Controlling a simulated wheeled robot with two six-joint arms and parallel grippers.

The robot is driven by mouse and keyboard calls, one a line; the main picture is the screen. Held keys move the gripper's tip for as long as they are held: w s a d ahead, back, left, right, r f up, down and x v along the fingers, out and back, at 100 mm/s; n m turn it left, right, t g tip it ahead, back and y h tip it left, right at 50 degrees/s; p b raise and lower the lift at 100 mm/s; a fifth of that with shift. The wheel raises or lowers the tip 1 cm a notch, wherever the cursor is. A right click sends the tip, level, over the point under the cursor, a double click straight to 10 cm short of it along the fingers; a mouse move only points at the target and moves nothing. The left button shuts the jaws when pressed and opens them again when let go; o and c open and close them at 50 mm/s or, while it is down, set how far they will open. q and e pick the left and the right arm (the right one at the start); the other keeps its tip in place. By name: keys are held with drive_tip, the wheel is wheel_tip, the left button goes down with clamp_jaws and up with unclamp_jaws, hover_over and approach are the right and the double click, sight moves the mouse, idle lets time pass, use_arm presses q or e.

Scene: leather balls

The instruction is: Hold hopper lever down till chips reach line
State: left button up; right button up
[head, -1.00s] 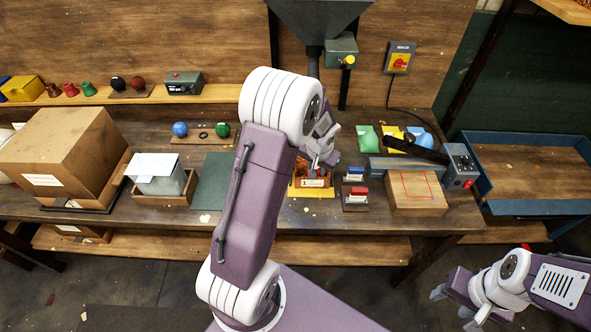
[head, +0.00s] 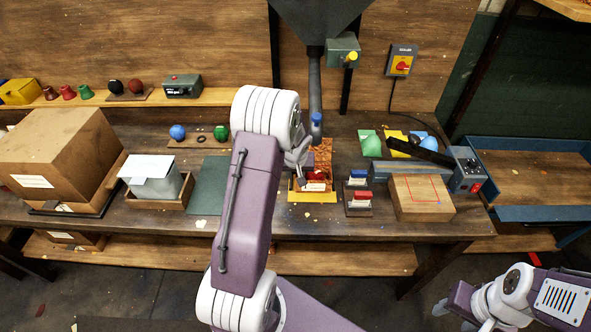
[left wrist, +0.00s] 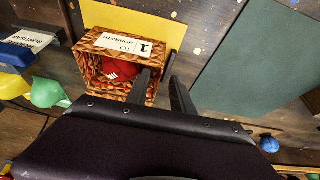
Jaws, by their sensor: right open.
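The dark hopper (head: 318,18) hangs at the top, with a grey pipe (head: 315,85) below it. A blue piece (head: 316,120) shows at the pipe's lower end. A yellow knob (head: 352,57) is on a green box beside the hopper. A patterned box (head: 322,156) stands below the pipe on a yellow mat (head: 312,197). In the left wrist view the patterned box (left wrist: 92,68) has a "1" label and red contents. My left gripper (left wrist: 160,80) has its fingers apart at the box's side. My right gripper (head: 452,318) is open at lower right, far from the bench.
A large carton (head: 60,150) is at the left; a blue-rimmed tray (head: 530,213) is at the right.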

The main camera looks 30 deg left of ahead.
use_arm(q)
drive_tip(key=x, duration=0.5)
drive_tip(key=shift+r, duration=0.1)
clamp_jaws()
idle(0.7)
idle(0.6)
unclamp_jaws()
